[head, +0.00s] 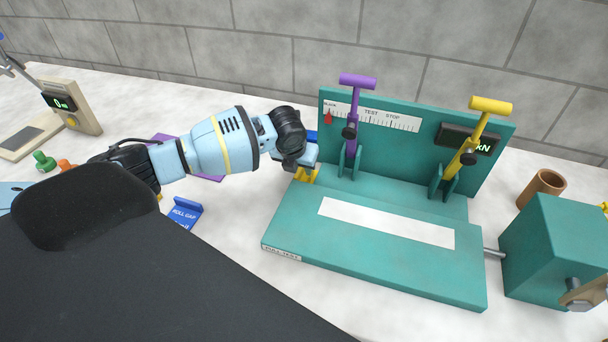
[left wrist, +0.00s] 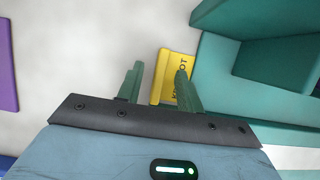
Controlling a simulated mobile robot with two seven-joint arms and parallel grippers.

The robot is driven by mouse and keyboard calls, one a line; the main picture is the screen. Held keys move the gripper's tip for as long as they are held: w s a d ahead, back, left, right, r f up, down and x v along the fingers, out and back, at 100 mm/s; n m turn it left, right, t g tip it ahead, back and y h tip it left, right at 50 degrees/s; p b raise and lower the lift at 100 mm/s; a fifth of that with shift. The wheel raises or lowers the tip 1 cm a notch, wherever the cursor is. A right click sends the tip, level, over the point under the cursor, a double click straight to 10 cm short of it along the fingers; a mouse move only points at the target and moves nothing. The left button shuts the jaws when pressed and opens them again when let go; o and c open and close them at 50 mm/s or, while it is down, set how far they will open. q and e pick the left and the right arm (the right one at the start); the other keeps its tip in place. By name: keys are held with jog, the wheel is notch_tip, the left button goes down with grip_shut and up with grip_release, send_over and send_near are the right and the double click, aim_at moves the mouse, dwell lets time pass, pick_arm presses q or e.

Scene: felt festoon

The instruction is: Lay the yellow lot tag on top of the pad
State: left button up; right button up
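The yellow lot tag (left wrist: 164,78) shows in the left wrist view, with part of its lettering visible, beside the teal base. My right-hand finger in that view covers part of it. In the head view a yellow piece (head: 309,176) shows just under my left gripper (head: 300,168), at the base's left end. The left gripper (left wrist: 158,72) is open, its two green fingers apart; I cannot tell whether it touches the tag. I cannot tell for certain which thing is the pad. My right gripper is not in view.
The teal test stand (head: 370,275) has a white strip (head: 385,222), a purple lever (head: 353,120) and a yellow lever (head: 470,140). A blue sign (head: 184,213) and a purple sheet (head: 212,176) lie left. A brown cup (head: 541,190) stands right. Table space in front is clear.

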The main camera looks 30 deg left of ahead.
aim_at(299, 170)
pick_arm(q)
jog(key=shift+c, duration=0.5)
grip_shut()
jog(key=shift+r, duration=0.15)
jog(key=shift+r, duration=0.65)
notch_tip(299, 170, up, 2)
jog(key=shift+r, duration=0.15)
jog(key=s, duration=1)
jog(key=s+d+r+p, duration=0.1)
jog(key=s, duration=0.5)
jog(key=shift+r, duration=0.1)
jog(key=shift+d, duration=0.15)
